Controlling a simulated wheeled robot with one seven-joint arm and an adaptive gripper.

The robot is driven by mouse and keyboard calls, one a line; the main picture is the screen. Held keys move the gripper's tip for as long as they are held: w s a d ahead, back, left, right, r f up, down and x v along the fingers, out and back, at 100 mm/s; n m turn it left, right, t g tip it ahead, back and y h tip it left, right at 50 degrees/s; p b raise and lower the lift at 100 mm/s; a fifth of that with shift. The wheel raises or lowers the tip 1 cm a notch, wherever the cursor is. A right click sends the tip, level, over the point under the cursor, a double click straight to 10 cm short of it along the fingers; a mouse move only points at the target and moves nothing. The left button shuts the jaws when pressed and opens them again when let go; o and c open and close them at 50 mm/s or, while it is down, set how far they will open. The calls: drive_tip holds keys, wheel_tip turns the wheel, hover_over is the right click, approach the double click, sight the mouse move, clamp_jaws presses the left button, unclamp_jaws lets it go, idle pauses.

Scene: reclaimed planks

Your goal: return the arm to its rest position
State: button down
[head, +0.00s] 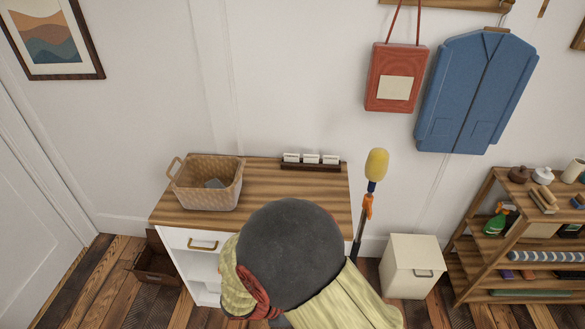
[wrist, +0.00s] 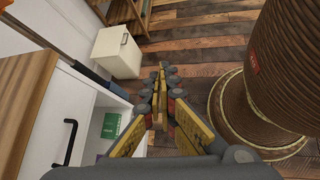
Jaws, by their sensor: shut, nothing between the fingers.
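My arm shows in the head view as a dark rounded joint and pale yellow links in front of the wooden-topped white cabinet (head: 268,179). The gripper's fingers are hidden from the head view. In the wrist view my gripper (wrist: 161,80) is shut, with nothing between its fingers. It points over the plank floor (wrist: 195,50), to the right of the cabinet's white front (wrist: 52,110), and looks clear of it.
A wicker basket (head: 208,190) and a small rack with white cards (head: 311,165) stand on the cabinet. A yellow-headed duster (head: 376,164) rises beside it. A white bin (head: 411,262) and a wooden shelf (head: 487,211) stand to the right. Plank floor shows between the furniture.

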drive_tip(key=s+d+r+m+y, duration=0.1)
drive_tip(key=s+r+m+y, duration=0.1)
drive_tip(key=r+m+y, duration=0.3)
drive_tip(key=s+d+r+m+g+y, duration=0.1)
drive_tip(key=s+r+m, duration=0.2)
drive_tip(key=r, duration=0.4)
drive_tip(key=s+d+r+m+y, duration=0.1)
drive_tip(key=s+r+m+y, duration=0.1)
drive_tip(key=r+m+y, duration=0.3)
drive_tip(key=d+r+m+t, duration=0.2)
drive_tip(key=d+r, duration=0.2)
drive_tip(key=r, duration=0.2)
drive_tip(key=s+d+r+m+t, duration=0.1)
drive_tip(key=d+r+m+t, duration=0.1)
drive_tip(key=r, duration=0.5)
drive_tip(key=shift+s+d+r+h, duration=0.25)
drive_tip(key=shift+d+h, duration=0.15)
drive_tip(key=shift+d, duration=0.5)
